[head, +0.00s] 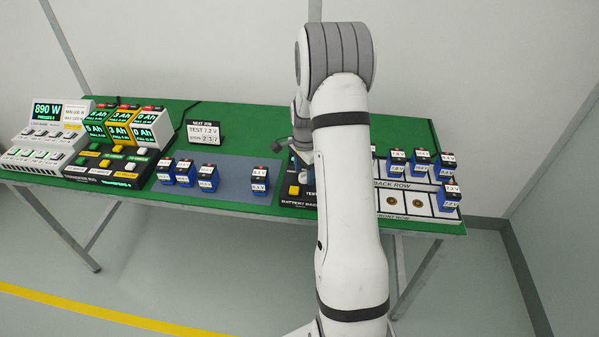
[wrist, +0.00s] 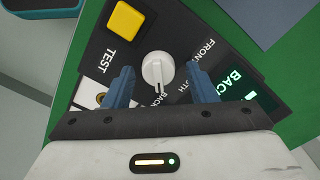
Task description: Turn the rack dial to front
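The rack dial (wrist: 157,69) is a round white knob on a black panel in the wrist view. Its dark pointer mark faces down in the picture, toward the BACK label. The FRONT label lies up and to the right of it, with another label, partly covered, between. A small screen (wrist: 236,90) on the panel shows green letters reading BACK. My gripper (wrist: 161,86) is open, its two blue fingers apart on either side of the dial; I cannot tell if they touch it.
A yellow TEST button (wrist: 127,18) sits beside the dial. In the head view, blue batteries stand on a grey-blue mat (head: 232,173) to the left and on the white rack (head: 416,212) to the right. A small sign (head: 205,133) stands behind the mat.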

